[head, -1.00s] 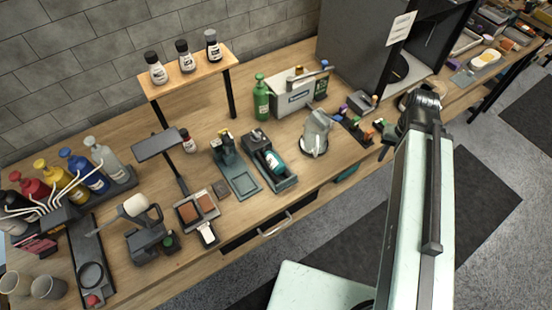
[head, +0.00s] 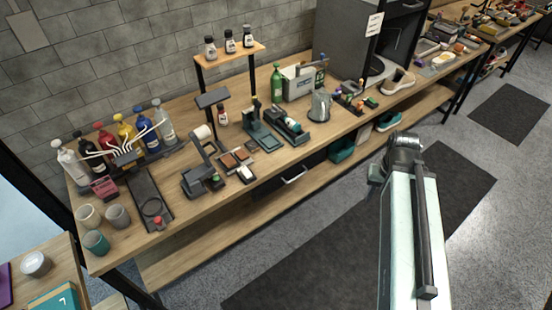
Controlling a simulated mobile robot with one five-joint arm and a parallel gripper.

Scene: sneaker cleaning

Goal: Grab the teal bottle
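The teal bottle (head: 294,127) lies tilted in a dark teal holder (head: 301,138) near the middle of the workbench, close to its front edge. It is small in the head view, with a light label. My arm rises from the bottom right, and its far end, around my gripper (head: 375,173), is over the floor in front of the bench, right of the bottle and well apart from it. The fingers are not clear, so I cannot tell whether they are open or shut.
A green bottle (head: 277,82) and a grey box (head: 298,82) stand behind the teal bottle. A metal pitcher (head: 320,106) stands to its right, and a flat teal tray (head: 262,136) lies to its left. A raised shelf (head: 230,54) holds small bottles. Floor in front is open.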

